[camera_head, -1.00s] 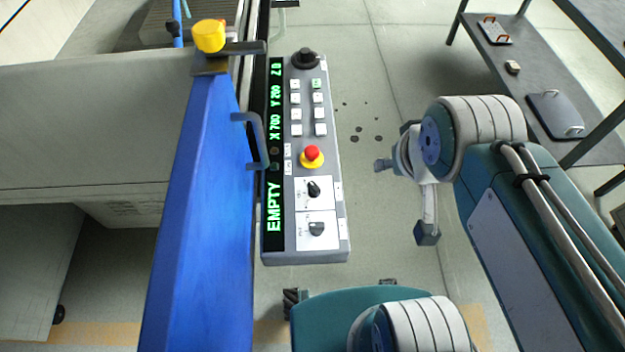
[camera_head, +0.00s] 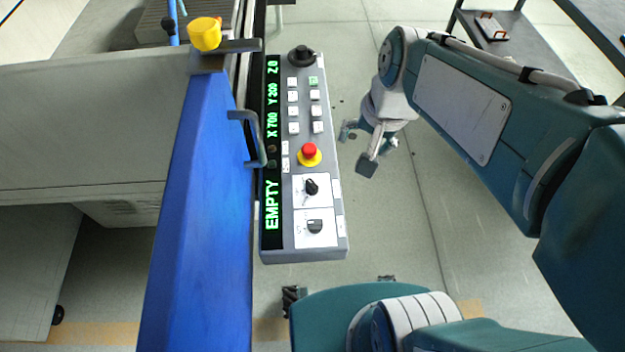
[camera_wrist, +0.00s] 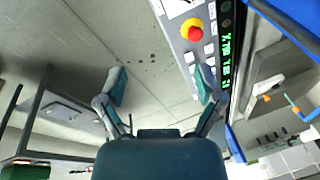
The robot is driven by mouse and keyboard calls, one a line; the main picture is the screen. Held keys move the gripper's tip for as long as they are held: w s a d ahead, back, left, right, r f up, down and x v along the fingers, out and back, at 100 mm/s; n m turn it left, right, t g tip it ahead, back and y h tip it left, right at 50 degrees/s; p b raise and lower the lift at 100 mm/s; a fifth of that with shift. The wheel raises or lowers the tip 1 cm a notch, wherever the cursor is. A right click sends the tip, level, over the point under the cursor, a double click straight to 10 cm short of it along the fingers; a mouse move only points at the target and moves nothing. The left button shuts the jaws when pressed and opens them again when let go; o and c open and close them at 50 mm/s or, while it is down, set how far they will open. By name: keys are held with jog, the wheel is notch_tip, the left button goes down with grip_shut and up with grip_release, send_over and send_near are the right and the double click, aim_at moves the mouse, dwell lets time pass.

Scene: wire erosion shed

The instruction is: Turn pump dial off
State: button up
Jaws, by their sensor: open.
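The grey control panel (camera_head: 331,246) stands left of my arm in the head view. Its lower part has two rotary dials on white plates: a black upper dial (camera_head: 311,187) and a grey-and-black lower dial (camera_head: 315,227). Their labels are too small to read, so I cannot tell which is the pump dial. My gripper (camera_head: 356,149) is open and empty, just right of the panel, level with the red stop button (camera_head: 309,151), apart from both dials. In the wrist view, the open fingers (camera_wrist: 161,84) show with floor between them, and the panel's edge lies by the right finger.
A green-lit display (camera_head: 272,205) reading EMPTY runs along the panel's left side. A blue door (camera_head: 200,200) with a handle (camera_head: 254,140) stands left of it. A black knob (camera_head: 302,56) tops the panel. A grey table (camera_head: 512,28) stands upper right.

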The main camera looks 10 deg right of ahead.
aim_at(312, 183)
jog(key=w+a+f+m+g+y, duration=0.2)
jog(key=w+a+f+m+g, duration=0.3)
jog(key=w+f+m, duration=0.45)
jog(key=s+a+f, duration=0.1)
jog(key=f, duration=0.3)
jog(key=s+a+f+n, duration=0.1)
jog(key=f, duration=0.3)
jog(key=s+a+f+n, duration=0.1)
jog(key=f, duration=0.3)
jog(key=shift+s+n, duration=0.25)
jog(key=shift+s, duration=0.05)
jog(key=shift+r, duration=0.1)
jog(key=c, duration=1.1)
